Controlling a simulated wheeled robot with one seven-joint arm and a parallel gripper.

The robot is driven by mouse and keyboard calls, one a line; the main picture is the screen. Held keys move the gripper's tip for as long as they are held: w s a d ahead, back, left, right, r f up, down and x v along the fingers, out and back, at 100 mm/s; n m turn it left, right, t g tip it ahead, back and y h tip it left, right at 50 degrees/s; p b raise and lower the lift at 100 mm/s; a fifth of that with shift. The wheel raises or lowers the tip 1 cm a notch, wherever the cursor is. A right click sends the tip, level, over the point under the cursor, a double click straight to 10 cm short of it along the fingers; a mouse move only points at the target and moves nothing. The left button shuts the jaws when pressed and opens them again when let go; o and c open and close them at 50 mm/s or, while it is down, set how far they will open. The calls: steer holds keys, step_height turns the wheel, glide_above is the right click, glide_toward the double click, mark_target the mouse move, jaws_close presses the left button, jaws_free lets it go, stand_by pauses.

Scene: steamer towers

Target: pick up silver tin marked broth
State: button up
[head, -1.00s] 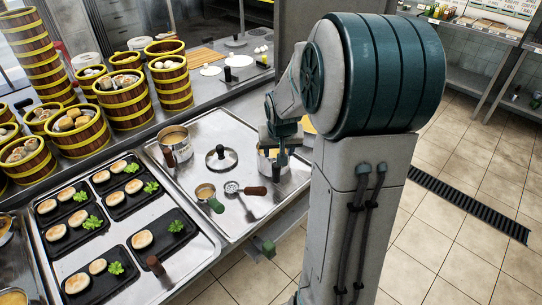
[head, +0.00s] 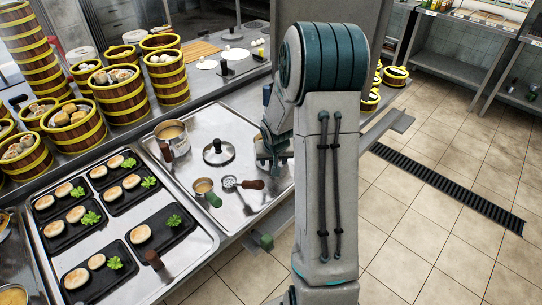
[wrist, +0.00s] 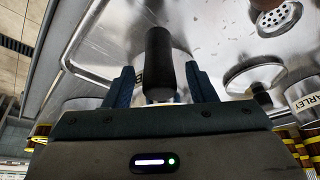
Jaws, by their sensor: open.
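My gripper (wrist: 161,78) is open, its two blue fingers on either side of a dark upright handle (wrist: 159,55) in the wrist view. Gaps show between the handle and both fingers. What the handle belongs to is mostly hidden by the gripper; no broth label is readable. In the head view my gripper (head: 270,158) is low over the right side of the steel tray, where my arm covers the tin seen there earlier. Another silver tin (head: 171,133) with a brown handle stands at the tray's back left. In the wrist view its label (wrist: 308,100) reads "ARLEY", cut off.
Black plates with buns (head: 163,230) are at front left. Bamboo steamer towers (head: 118,100) stand behind.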

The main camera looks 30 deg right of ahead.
steer(key=shift+w+f, duration=0.15)
steer(key=shift+f, duration=0.25)
jaws_close()
steer(key=shift+r, duration=0.15)
steer(key=shift+w+d+r, duration=0.1)
steer(key=shift+r, duration=0.5)
step_height(320, 180, up, 3)
steer(key=shift+f, duration=0.15)
steer(key=s+d+r, duration=0.5)
steer(key=s+r, duration=0.2)
steer(key=s, duration=0.3)
steer(key=shift+s+p, duration=0.3)
steer(key=shift+p, duration=0.05)
steer(key=shift+d, duration=0.1)
